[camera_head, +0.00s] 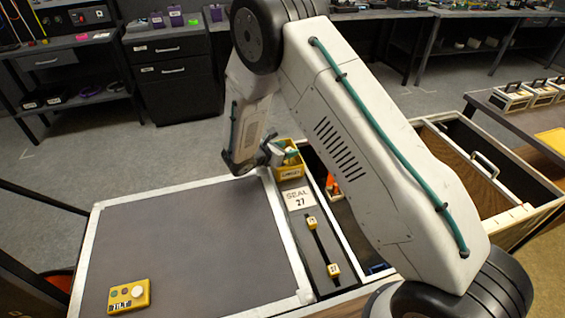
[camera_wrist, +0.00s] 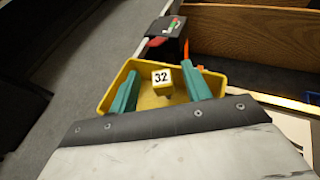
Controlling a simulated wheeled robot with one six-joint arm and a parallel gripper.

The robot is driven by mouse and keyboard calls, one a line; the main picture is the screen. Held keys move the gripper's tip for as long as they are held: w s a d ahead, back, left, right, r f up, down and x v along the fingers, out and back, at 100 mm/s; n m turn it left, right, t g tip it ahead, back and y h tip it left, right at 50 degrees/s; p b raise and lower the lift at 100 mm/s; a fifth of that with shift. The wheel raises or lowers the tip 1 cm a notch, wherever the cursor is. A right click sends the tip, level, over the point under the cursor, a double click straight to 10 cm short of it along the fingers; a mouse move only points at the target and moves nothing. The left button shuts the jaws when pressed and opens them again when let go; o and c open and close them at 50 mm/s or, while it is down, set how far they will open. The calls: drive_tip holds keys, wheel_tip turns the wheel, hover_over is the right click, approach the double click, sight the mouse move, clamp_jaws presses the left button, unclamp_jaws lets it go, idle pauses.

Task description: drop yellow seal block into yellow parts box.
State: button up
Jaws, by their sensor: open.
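A yellow parts box (camera_head: 291,172) stands past the far right corner of the grey worktop, with a few items showing in it. In the wrist view, the yellow box (camera_wrist: 108,99) lies below my gripper. A yellow seal block (camera_wrist: 162,80) with a white face marked 32 shows inside the box's outline, between my fingers and apart from both. I cannot tell whether it rests on the box floor. My gripper (camera_wrist: 159,80) is open, its two teal fingers over the box. In the head view, my gripper (camera_head: 268,154) is beside the box, partly hidden by my arm.
A card reading SEAL 27 (camera_head: 298,198) lies near the box. Two small yellow blocks (camera_head: 311,223) (camera_head: 333,270) sit on a dark strip. A yellow button unit (camera_head: 129,296) lies on the worktop (camera_head: 185,240), which is otherwise clear. Open wooden compartments (camera_head: 455,160) are at right.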

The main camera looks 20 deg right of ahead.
drive_tip(key=v, duration=0.7)
drive_tip(key=shift+s+a, duration=0.15)
drive_tip(key=shift+a, duration=0.15)
drive_tip(key=s+d+r+m+g+y, duration=0.1)
drive_tip(key=s+d+r+m+y, duration=0.2)
drive_tip(key=s+r+m, duration=0.5)
drive_tip(key=s+d+r+m+g+y, duration=0.2)
drive_tip(key=s+r+m+y, duration=0.3)
drive_tip(key=s+r, duration=0.6)
drive_tip(key=s+d+r+m+g+y, duration=0.1)
drive_tip(key=s+d+r+m+y, duration=0.2)
drive_tip(key=s+r+m, duration=0.6)
drive_tip(key=s+d+m, duration=0.1)
drive_tip(key=s, duration=1)
drive_tip(key=shift+d+r+m+g+y, duration=0.3)
drive_tip(key=shift+d+r+g+y, duration=0.05)
drive_tip(key=shift+d+g+y, duration=0.05)
